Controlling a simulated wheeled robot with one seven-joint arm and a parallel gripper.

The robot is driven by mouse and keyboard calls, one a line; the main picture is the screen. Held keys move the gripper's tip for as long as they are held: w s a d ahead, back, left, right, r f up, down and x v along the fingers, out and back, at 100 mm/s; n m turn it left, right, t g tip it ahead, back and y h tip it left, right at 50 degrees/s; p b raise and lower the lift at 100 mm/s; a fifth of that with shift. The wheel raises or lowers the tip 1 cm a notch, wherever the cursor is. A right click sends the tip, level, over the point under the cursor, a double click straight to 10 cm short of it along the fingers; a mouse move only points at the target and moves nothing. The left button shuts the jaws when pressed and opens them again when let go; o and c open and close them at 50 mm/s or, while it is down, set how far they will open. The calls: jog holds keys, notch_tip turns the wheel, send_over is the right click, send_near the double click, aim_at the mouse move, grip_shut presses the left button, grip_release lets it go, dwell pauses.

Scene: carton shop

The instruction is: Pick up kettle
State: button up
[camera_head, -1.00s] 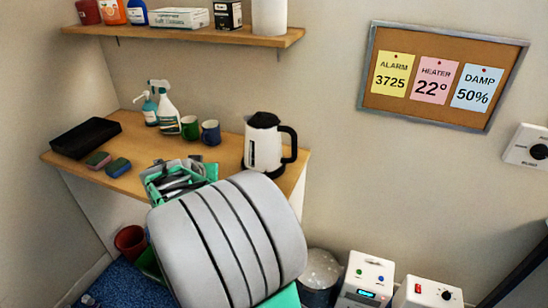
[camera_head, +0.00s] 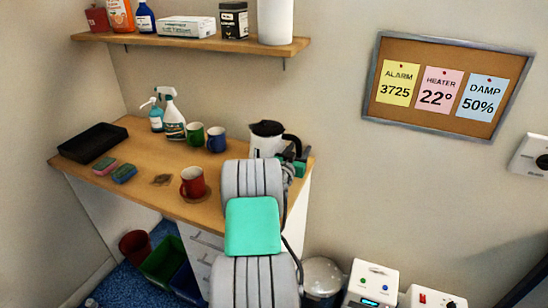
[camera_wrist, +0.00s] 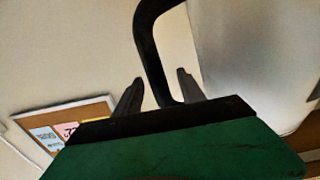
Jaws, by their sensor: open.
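The kettle (camera_head: 262,146), white with a black lid and black handle, stands upright at the right end of the wooden counter (camera_head: 150,150). My arm hides its lower part in the head view. In the wrist view its pale body (camera_wrist: 255,60) fills the right side, and its black handle (camera_wrist: 147,45) curves down between my two dark fingers. My gripper (camera_wrist: 157,84) is open, with one finger on each side of the handle's lower part. I see no clear contact between fingers and handle. The fingers are mostly hidden in the head view.
A red mug (camera_head: 193,182), a green mug (camera_head: 195,134) and a blue mug (camera_head: 217,139) stand left of the kettle. Spray bottles (camera_head: 173,122), sponges (camera_head: 123,172) and a black tray (camera_head: 92,143) are further left. A shelf (camera_head: 190,41) hangs above.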

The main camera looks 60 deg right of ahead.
jog(key=shift+c, duration=0.5)
grip_shut()
dwell(0.8)
jog(key=shift+w+r, duration=0.15)
jog(key=shift+r, duration=0.2)
